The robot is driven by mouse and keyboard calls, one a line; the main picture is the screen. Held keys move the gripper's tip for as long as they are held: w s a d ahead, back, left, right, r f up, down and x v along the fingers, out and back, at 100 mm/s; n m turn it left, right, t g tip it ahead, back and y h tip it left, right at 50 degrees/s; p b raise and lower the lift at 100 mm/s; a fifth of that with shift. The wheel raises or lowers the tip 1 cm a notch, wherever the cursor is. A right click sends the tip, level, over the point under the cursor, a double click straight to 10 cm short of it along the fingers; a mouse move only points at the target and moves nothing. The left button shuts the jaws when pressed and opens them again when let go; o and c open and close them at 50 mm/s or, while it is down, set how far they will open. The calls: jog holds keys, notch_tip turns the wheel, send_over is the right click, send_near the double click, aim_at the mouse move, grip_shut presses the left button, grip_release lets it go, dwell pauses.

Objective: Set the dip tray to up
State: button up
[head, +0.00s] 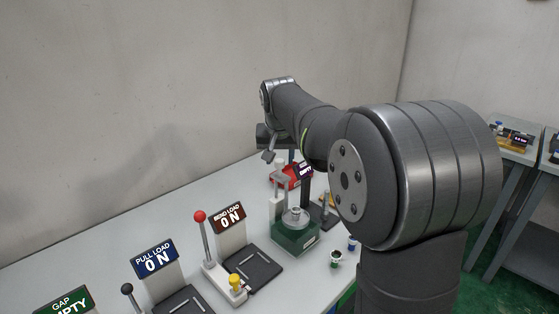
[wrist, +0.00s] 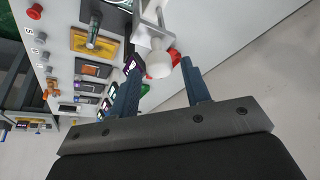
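No readable label says dip tray, so I cannot tell which device it is. A green-based device (head: 295,235) with a pale upright and a clear dish stands on the table in the head view. A red-based device (head: 288,178) with a dark display stands behind it. My gripper (head: 268,142) is above the table's far part, partly hidden by my arm. In the wrist view my gripper (wrist: 160,66) is open, its two blue fingers apart. A white round knob (wrist: 158,65) on a pale frame (wrist: 148,30) shows between the fingertips; contact cannot be told.
A red-knobbed lever (head: 205,240) stands by the "ON" sign (head: 230,217). Small cups (head: 336,258) stand near the table edge. A wall closes off the back. Other benches (head: 515,140) are at right.

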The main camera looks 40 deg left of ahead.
jog(key=shift+f, duration=0.2)
jog(key=shift+r, duration=0.1)
jog(key=v, duration=1.7)
jog(key=shift+r, duration=0.15)
jog(key=x, duration=1.8)
jog(key=shift+s+d, duration=0.15)
